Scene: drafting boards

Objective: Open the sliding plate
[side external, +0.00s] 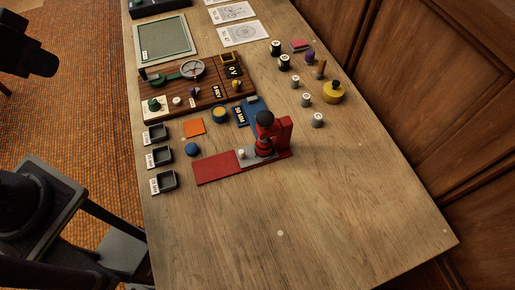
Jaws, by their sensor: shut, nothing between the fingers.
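A long red base (217,168) lies on the table near the middle. A grey plate (262,157) with a small white knob (241,154) lies on it and looks like the sliding plate. A red upright block (285,136) and a red post with a black ball top (265,118) stand at its right end. They hide part of the plate, and I cannot tell how far it is slid. A dark part of my arm (38,58) shows at the upper left, off the table and well apart from the red base. No gripper fingers can be made out.
A brown board (212,92) with a dial and knobs lies behind. Small dark trays (164,155) line the left edge. Weights (318,120) stand at right. The front table (300,215) is clear.

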